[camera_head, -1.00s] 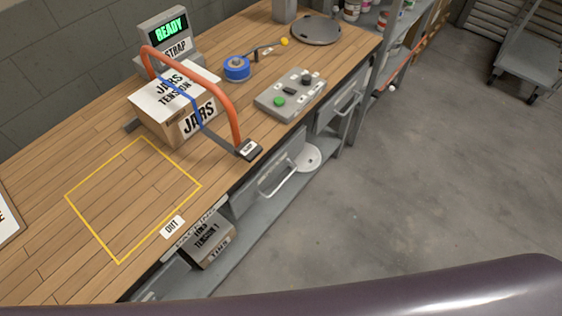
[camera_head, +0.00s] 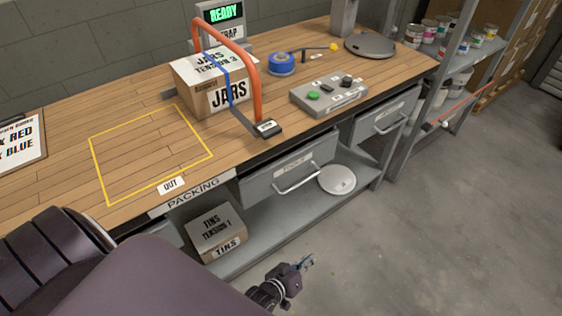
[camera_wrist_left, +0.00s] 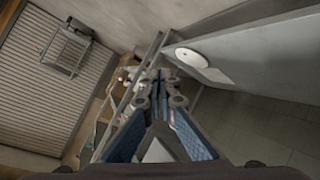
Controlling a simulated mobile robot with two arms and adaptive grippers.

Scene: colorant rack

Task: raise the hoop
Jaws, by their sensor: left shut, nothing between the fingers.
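The orange hoop (camera_head: 255,88) stands as an arch over the JARS box (camera_head: 203,88) on the wooden bench. A blue strap (camera_head: 226,82) runs around the box. A small black labelled block (camera_head: 267,128) sits at the hoop's near foot. The READY display (camera_head: 226,13) stands behind the box. My left gripper (camera_head: 306,262) is low in front of the bench, below the worktop and well away from the hoop. It is shut and empty; its fingers (camera_wrist_left: 160,82) also show in the left wrist view. My right gripper is not in view.
A grey control box (camera_head: 328,96) with a green button and a blue tape roll (camera_head: 281,63) are right of the hoop. A yellow outlined area (camera_head: 150,150) is clear. Below are drawers (camera_head: 290,172), a TINS box (camera_head: 217,234) and a round lid (camera_head: 337,180).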

